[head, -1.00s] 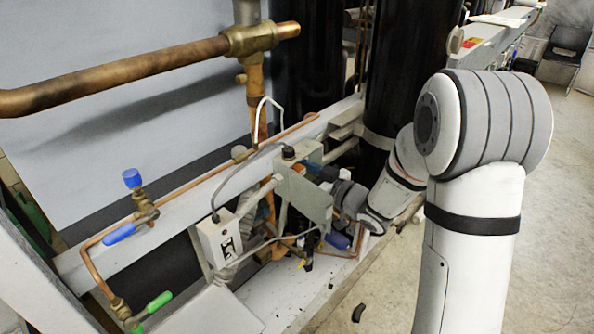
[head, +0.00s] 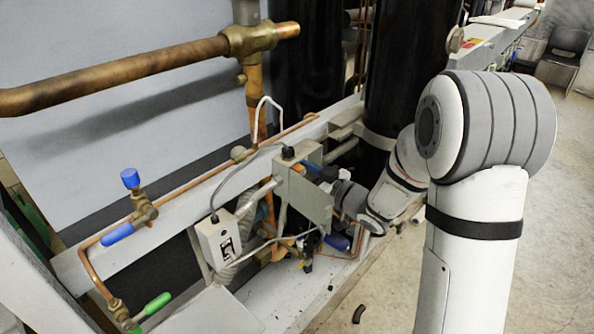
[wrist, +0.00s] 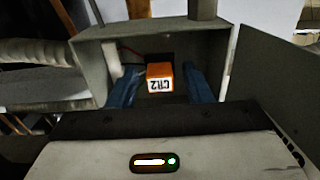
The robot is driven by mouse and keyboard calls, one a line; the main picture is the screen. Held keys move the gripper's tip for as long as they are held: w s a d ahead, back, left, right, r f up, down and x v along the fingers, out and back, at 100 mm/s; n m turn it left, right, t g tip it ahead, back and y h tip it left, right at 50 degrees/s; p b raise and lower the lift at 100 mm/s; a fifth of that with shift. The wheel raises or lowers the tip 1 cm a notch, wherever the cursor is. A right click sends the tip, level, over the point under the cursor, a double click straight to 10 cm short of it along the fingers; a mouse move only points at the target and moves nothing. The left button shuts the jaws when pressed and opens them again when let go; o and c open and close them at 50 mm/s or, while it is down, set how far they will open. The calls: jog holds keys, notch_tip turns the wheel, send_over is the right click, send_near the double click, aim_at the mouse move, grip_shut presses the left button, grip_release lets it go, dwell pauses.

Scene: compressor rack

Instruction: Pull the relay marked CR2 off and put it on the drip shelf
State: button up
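The relay marked CR2 (wrist: 160,77) is a small orange block with a white label, seated inside an open grey box (wrist: 92,62) in the wrist view. My gripper (wrist: 159,73) is open, with one blue finger on each side of the relay. A dark gap shows between the relay and each finger. In the head view my gripper (head: 318,171) reaches into the box from the right, and the box's door partly hides it. A pale shelf (head: 268,302), which looks like the drip shelf, lies below the box.
The box door (wrist: 268,90) stands open close to my gripper's right side. A white switch box (head: 218,240) with a grey cable is left of the grey box. Copper pipes and blue- and green-handled valves are farther left. A black cylinder (head: 405,70) stands behind. Small dark scraps lie below.

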aim_at(303, 173)
grip_shut()
jog(key=shift+d, duration=0.1)
dwell(0.3)
jog(key=shift+v, duration=3)
